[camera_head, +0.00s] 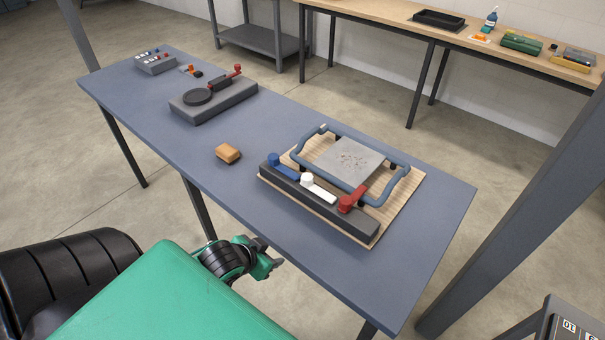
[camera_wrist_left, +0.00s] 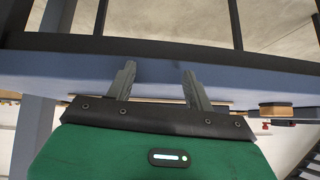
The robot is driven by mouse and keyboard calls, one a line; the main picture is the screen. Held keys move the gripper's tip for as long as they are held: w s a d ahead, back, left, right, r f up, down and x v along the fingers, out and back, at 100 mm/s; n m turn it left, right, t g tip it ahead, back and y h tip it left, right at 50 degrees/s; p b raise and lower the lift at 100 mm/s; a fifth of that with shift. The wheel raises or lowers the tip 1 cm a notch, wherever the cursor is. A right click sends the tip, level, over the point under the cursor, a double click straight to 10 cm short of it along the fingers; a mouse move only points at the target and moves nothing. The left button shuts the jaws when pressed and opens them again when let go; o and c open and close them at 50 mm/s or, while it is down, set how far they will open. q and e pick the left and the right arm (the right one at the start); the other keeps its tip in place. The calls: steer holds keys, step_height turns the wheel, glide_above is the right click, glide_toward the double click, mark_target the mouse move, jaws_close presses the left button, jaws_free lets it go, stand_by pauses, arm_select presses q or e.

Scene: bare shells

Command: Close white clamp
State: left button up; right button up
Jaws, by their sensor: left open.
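The white clamp (camera_head: 318,188) is a white lever between a blue clamp (camera_head: 285,165) and a red clamp (camera_head: 354,199) on a dark bar (camera_head: 330,204). The bar runs along the near side of a wooden board on the table. My left gripper (camera_head: 275,263) is beside the table's near edge, below and left of the clamps and apart from them. In the left wrist view its two grey fingers (camera_wrist_left: 158,82) are spread with nothing between them. The white clamp cannot be made out in the wrist view. My right gripper is not in view.
The board carries a blue tubular frame (camera_head: 393,186) around a grey plate (camera_head: 346,161). A tan block (camera_head: 228,153) lies left of the board. A dark fixture (camera_head: 213,98) with a red lever stands farther back. The blue-grey table (camera_head: 281,220) is bare along its near edge.

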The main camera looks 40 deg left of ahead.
arm_select(q)
step_height(320, 180, up, 5)
steer(key=w+t, duration=0.1)
steer(key=m+t+h, duration=0.1)
steer(key=t+h, duration=0.2)
steer(key=t, duration=0.1)
glide_toward(306, 178)
steer(key=p+x, duration=0.1)
steer(key=x, duration=0.7)
steer(key=shift+w+f, duration=0.1)
steer(key=shift+w, duration=0.2)
steer(key=shift+p+x, duration=0.35)
steer(key=shift+x, duration=0.8)
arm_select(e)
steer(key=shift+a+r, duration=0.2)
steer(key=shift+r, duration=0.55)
arm_select(q)
jaws_close()
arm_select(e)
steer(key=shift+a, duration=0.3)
